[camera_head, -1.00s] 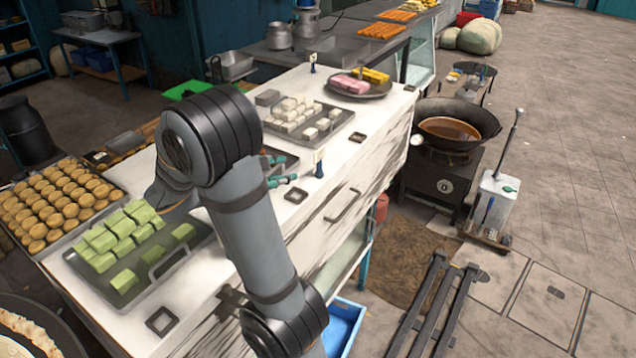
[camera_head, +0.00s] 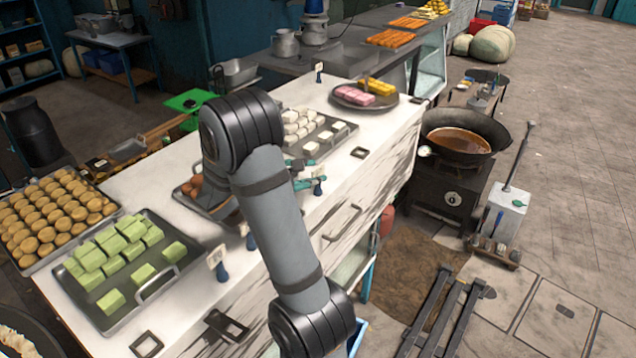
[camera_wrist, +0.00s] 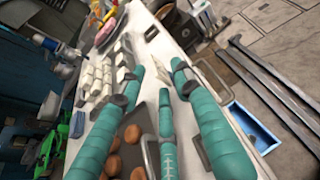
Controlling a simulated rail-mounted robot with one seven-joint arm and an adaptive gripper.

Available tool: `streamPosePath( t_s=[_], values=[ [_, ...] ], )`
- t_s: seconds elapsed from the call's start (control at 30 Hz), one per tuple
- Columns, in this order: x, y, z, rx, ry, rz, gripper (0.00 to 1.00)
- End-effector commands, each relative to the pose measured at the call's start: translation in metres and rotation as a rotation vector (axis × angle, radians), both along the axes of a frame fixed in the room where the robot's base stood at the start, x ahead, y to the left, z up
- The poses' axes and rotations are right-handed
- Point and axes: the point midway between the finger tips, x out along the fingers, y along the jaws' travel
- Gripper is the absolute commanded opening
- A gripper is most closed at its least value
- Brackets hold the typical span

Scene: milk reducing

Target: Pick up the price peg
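A price peg (camera_head: 319,188), a small dark blue stand with a pale card, is upright on the white counter near its front edge, right of the arm. My gripper (camera_head: 312,177) has teal fingers and is at this peg in the head view. I cannot tell whether the fingers touch the peg. Another price peg (camera_head: 219,267) stands by the green sweets, and one more peg (camera_head: 319,74) stands at the far end.
The white counter (camera_head: 340,180) holds a tray of green sweets (camera_head: 120,315), a tray of white sweets (camera_head: 330,143) and a round plate (camera_head: 362,100). A partly hidden tray of brown balls (camera_wrist: 118,150) lies below the gripper. A dark wok (camera_head: 463,140) stands to the right.

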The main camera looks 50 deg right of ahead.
Motion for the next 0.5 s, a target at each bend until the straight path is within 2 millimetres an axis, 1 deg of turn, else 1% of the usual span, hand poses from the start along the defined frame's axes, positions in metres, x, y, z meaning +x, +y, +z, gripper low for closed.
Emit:
streamPosePath(
  t_s=[0.03, 0.1, 0.2, 0.3, 0.5],
  values=[
    [-0.002, -0.008, 0.0, 0.001, 0.006, -0.004, 0.32],
    [-0.002, -0.017, -0.005, 0.001, 0.003, -0.003, 0.32],
    [0.0, -0.027, -0.01, 0.001, 0.002, -0.001, 0.32],
    [0.0, -0.031, -0.012, 0.001, 0.0, -0.001, 0.32],
    [-0.001, -0.031, -0.013, 0.0, -0.001, 0.0, 0.32]
  ],
)
